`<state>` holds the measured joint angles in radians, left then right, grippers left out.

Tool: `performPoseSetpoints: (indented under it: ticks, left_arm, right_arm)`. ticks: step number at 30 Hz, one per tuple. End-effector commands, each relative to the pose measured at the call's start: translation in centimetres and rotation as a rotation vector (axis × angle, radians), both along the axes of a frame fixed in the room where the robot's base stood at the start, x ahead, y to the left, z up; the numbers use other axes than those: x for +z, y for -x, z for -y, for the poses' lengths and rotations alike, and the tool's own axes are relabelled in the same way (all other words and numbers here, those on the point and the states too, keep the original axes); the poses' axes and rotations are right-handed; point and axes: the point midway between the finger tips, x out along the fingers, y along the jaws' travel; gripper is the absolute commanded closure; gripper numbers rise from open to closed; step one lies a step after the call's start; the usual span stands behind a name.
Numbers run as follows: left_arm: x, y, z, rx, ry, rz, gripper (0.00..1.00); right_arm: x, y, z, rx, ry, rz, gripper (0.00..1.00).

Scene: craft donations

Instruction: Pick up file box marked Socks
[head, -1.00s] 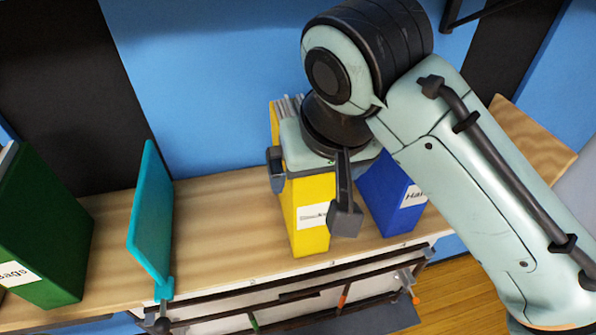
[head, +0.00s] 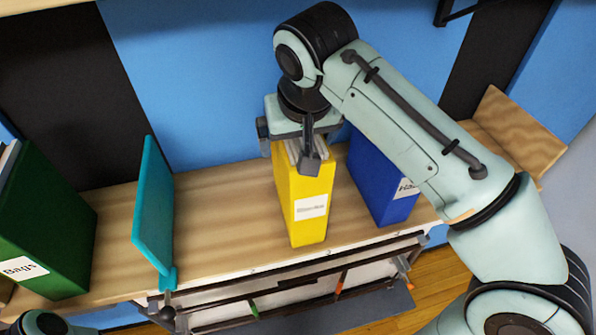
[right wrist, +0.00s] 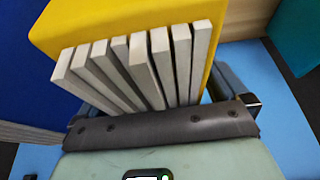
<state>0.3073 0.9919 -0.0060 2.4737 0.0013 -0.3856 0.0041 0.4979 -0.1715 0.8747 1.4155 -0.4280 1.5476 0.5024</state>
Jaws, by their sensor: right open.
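A yellow file box (head: 303,205) stands upright on the wooden shelf in the head view. The small print on its white label (head: 311,206) is too blurred to read for sure. My right gripper (head: 287,146) is open over the top rear of this box, one finger at its left and the other by its upper front right; contact cannot be told. In the right wrist view the yellow box (right wrist: 125,25) and several pale grey folders (right wrist: 150,65) in it lie close before the gripper. My left gripper is out of view.
A blue file box (head: 375,180) stands just right of the yellow one, partly behind my right arm. A teal divider (head: 153,205) and a green file box marked Bags (head: 50,225) stand at left. The wooden shelf (head: 225,215) is bare between divider and yellow box.

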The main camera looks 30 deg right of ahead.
Motion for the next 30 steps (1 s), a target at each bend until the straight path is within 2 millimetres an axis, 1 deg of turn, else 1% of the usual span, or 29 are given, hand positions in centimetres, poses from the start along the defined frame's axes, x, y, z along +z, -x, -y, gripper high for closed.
performPoseSetpoints:
  ticks: [25, 26, 27, 29, 30]
  left_arm:
    - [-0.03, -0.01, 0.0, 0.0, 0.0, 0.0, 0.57]
    - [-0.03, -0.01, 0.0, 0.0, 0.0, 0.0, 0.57]
    - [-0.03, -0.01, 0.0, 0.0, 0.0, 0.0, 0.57]
    - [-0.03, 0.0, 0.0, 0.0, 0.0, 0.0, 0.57]
    - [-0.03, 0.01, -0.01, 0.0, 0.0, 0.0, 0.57]
  right_arm:
    - [-0.44, -0.04, 0.02, -0.001, 0.0, 0.0, 0.0]
    - [-0.44, -0.04, 0.02, -0.001, 0.0, 0.0, 0.06]
    - [-0.44, -0.04, 0.02, -0.001, 0.0, 0.0, 0.2]
    - [-0.43, -0.03, 0.02, -0.001, 0.0, 0.0, 0.39]
    - [-0.43, -0.03, 0.02, -0.001, 0.0, 0.0, 0.52]
